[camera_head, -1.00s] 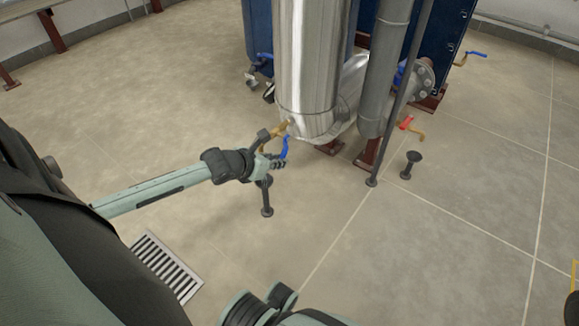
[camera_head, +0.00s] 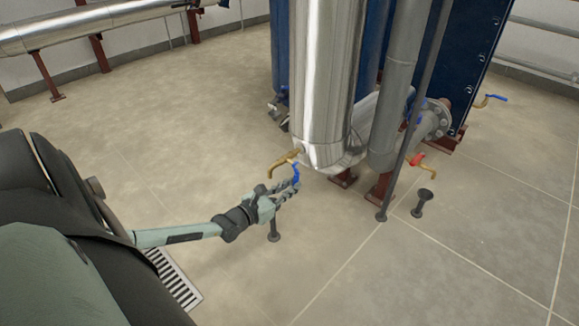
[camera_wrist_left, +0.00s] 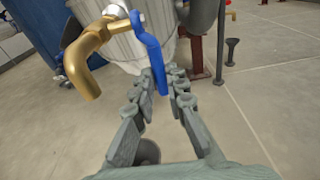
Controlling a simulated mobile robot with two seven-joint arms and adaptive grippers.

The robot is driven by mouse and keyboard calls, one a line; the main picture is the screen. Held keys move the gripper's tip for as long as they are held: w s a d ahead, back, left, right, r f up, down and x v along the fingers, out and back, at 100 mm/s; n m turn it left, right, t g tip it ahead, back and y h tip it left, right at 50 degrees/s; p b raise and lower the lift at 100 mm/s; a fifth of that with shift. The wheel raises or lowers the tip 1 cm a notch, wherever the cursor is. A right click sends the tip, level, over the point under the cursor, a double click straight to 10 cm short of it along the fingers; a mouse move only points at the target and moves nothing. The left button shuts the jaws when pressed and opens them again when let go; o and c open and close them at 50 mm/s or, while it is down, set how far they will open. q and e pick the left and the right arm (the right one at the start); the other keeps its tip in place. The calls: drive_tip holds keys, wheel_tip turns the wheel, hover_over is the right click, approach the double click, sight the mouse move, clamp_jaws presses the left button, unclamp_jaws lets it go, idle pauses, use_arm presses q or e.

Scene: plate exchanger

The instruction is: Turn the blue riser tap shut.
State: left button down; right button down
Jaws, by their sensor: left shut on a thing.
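The blue riser tap has a brass body and spout (camera_head: 281,164) low on the shiny silver riser (camera_head: 322,75). Its blue lever (camera_head: 296,172) hangs down beside the spout. In the left wrist view the brass spout (camera_wrist_left: 85,65) points down at the left, and the blue lever (camera_wrist_left: 152,60) hangs with its lower end between the fingertips. My left gripper (camera_head: 290,188) comes in from the left, below the tap. It is shut on the lower part of the blue lever, also in the left wrist view (camera_wrist_left: 165,80). My right gripper is not in view.
A grey pipe (camera_head: 395,85) and a thin dark post (camera_head: 405,150) stand right of the riser. A red-handled tap (camera_head: 417,159) and another blue-handled tap (camera_head: 494,98) are farther right. Short floor posts (camera_head: 423,202) stand nearby. A floor drain (camera_head: 175,283) lies at lower left.

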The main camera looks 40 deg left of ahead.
use_arm(q)
drive_tip(key=shift+w+a+f+t, duration=0.1)
drive_tip(key=shift+w+a+t, duration=0.05)
drive_tip(key=shift+w+t, duration=0.45)
drive_tip(key=c, duration=1.5)
unclamp_jaws()
drive_tip(key=shift+c, duration=0.2)
drive_tip(key=shift+s, duration=0.1)
drive_tip(key=s, duration=1.2)
drive_tip(key=shift+f, duration=0.15)
drive_tip(key=shift+a, duration=0.1)
